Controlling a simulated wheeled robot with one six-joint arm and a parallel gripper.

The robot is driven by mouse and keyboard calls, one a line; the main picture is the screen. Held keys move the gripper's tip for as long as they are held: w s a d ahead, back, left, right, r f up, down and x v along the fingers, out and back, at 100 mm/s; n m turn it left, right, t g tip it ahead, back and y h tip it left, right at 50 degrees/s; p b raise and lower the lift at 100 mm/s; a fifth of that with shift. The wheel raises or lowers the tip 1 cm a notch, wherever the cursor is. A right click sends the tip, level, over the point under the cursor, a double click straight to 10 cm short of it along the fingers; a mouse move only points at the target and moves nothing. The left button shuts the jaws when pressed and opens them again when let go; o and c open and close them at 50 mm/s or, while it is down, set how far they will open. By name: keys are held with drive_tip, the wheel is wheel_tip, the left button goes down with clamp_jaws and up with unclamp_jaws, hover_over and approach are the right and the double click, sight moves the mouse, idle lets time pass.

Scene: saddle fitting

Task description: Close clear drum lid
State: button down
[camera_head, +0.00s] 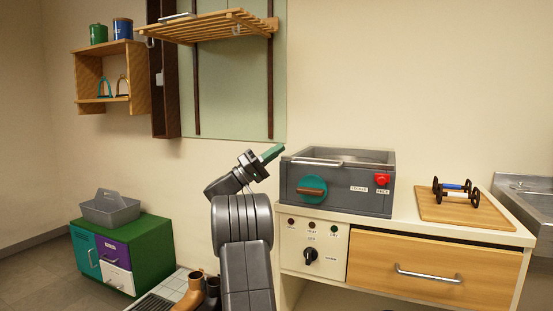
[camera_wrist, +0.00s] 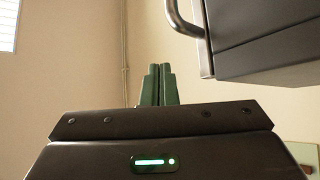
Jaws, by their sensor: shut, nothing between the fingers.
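The drum machine is a dark grey box (camera_head: 337,190) on the counter, with a teal round knob on its front. The lid (camera_head: 350,155) shows at its top, with a metal bar along the front edge; I cannot tell how far open it is. My gripper (camera_head: 273,152) has green fingers, shut and empty, just left of the box's upper left corner. In the wrist view the shut fingers (camera_wrist: 158,85) point up at the wall. The box's dark side (camera_wrist: 255,35) and a curved metal bar (camera_wrist: 184,20) are at the upper right, apart from the fingers.
A wooden board (camera_head: 465,209) with a black-wheeled roller lies right of the box, beside a metal sink (camera_head: 530,195). A slatted wooden shelf (camera_head: 210,27) hangs above my arm. Boots (camera_head: 200,290) stand low by the counter. The wall above the box is clear.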

sight(282, 161)
drive_tip(key=w+a+f+p, duration=0.2)
drive_tip(key=w+a+f, duration=0.1)
drive_tip(key=a+f, duration=0.3)
drive_tip(key=shift+w+f, duration=0.3)
drive_tip(key=shift+f, duration=0.05)
drive_tip(key=shift+d, duration=0.1)
drive_tip(key=shift+s+d+r+b, duration=0.55)
drive_tip(key=shift+s+d+r, duration=0.1)
drive_tip(key=shift+d, duration=0.6)
drive_tip(key=shift+s+d+r+b, duration=0.55)
drive_tip(key=shift+s+d+r, duration=0.05)
drive_tip(key=shift+d, duration=0.65)
drive_tip(key=shift+s+d+r+b, duration=0.55)
drive_tip(key=shift+s+d+r, duration=0.1)
drive_tip(key=shift+d, duration=0.6)
drive_tip(key=shift+r, duration=0.1)
